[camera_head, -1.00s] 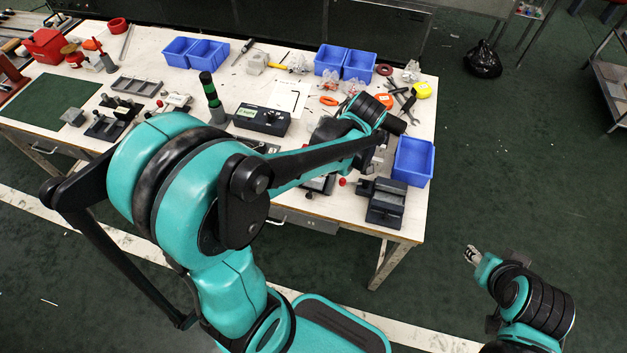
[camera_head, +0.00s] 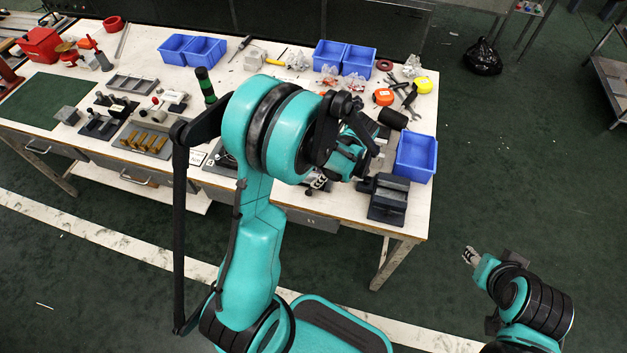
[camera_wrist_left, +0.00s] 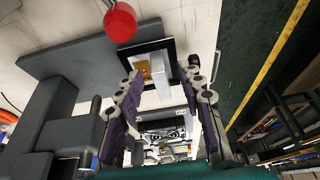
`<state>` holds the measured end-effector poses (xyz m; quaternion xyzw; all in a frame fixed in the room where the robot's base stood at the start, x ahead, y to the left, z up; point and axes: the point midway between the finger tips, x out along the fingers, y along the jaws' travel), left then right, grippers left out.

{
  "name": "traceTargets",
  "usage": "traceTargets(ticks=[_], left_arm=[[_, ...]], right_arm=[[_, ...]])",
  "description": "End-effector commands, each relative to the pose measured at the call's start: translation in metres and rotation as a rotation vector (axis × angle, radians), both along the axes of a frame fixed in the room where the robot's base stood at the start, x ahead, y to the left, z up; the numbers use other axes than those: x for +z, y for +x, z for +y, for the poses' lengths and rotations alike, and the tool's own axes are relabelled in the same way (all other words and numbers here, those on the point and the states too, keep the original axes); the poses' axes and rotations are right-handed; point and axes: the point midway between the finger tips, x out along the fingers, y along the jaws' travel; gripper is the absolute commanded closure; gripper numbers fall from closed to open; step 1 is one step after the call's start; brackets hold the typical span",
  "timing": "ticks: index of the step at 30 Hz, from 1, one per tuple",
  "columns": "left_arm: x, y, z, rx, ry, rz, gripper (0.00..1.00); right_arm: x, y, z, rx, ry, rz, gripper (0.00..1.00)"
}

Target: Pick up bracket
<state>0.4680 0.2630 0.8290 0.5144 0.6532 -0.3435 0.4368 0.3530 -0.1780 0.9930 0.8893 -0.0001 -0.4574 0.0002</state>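In the left wrist view, a pale metal piece with a brass-coloured part (camera_wrist_left: 160,83) stands at a black square plate (camera_wrist_left: 150,55). It may be the bracket, but I cannot tell for sure. My left gripper (camera_wrist_left: 164,76) is open, with its two fingers spread on either side of this piece in the picture. I cannot tell whether they touch it. In the head view, my left gripper (camera_head: 318,182) is low over the table's front part, mostly hidden by my arm. My right gripper (camera_head: 470,256) hangs off the table, over the floor; its opening is too small to read.
A dark vise-like block (camera_head: 388,200) and a blue bin (camera_head: 415,157) stand right of my left gripper. A red ball knob (camera_wrist_left: 120,21) is close in the wrist view. A tray with brass parts (camera_head: 148,139) lies left. More blue bins (camera_head: 345,60) stand at the back.

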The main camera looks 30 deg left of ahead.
Motion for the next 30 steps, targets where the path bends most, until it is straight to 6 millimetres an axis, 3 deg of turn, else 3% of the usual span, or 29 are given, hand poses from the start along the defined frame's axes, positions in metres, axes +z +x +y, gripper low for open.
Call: traceTargets(ticks=[7, 11, 12, 23, 30], left_arm=[[-0.003, -0.001, 0.002, -0.001, 0.000, 0.000, 0.62], [-0.003, -0.001, 0.002, -0.001, 0.000, 0.000, 0.96], [-0.003, -0.001, 0.002, -0.001, 0.000, 0.000, 1.00], [-0.002, -0.001, 0.001, -0.001, 0.000, 0.000, 1.00], [0.018, 0.000, 0.001, -0.001, 0.000, 0.000, 1.00]], right_arm=[[-0.001, 0.000, 0.000, 0.000, 0.000, 0.000, 0.60], [-0.001, 0.000, 0.000, 0.000, 0.000, 0.000, 0.60], [-0.001, 0.000, 0.000, 0.000, 0.000, 0.000, 0.60], [0.000, 0.000, 0.000, 0.000, 0.000, 0.000, 0.60], [0.012, 0.000, 0.000, 0.000, 0.000, 0.000, 0.60]])
